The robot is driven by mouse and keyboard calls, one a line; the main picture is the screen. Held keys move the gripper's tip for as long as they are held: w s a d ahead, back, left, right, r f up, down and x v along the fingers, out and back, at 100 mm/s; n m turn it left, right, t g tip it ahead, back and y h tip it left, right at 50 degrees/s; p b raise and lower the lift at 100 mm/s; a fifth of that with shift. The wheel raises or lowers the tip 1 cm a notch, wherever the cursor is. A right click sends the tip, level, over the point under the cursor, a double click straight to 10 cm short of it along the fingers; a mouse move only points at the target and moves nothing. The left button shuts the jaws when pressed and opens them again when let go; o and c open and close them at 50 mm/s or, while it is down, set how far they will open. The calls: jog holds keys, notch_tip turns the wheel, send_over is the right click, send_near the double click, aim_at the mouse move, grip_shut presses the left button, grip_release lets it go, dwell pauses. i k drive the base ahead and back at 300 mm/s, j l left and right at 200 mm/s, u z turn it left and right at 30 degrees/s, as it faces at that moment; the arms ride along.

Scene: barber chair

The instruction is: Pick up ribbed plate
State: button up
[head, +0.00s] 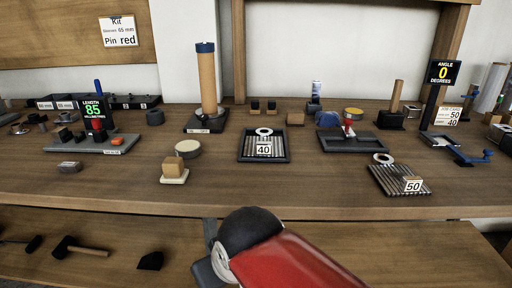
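Two ribbed grey plates show in the head view, and I cannot tell which one the task means. One ribbed plate (252,146) lies in a dark tray (285,158) at mid bench, with a "40" label and a pale ring on it. The other ribbed plate (388,181) lies tilted in the picture near the front right edge, with a "50" block on it and a pale ring at its far edge. My red and black arm comes in from the bottom. A grey part at its end, perhaps my gripper (206,272), shows below the bench edge; its fingers cannot be made out.
The wooden bench top (330,195) is crowded at the back. A small wooden block on a pale base (175,179) and a round tin (188,149) stand left of the tray. A tall cylinder (207,85) stands behind. A lower shelf (110,245) holds a mallet.

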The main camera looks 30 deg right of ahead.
aim_at(262, 145)
jog(key=k+l, duration=0.65)
jog(key=k, duration=0.1)
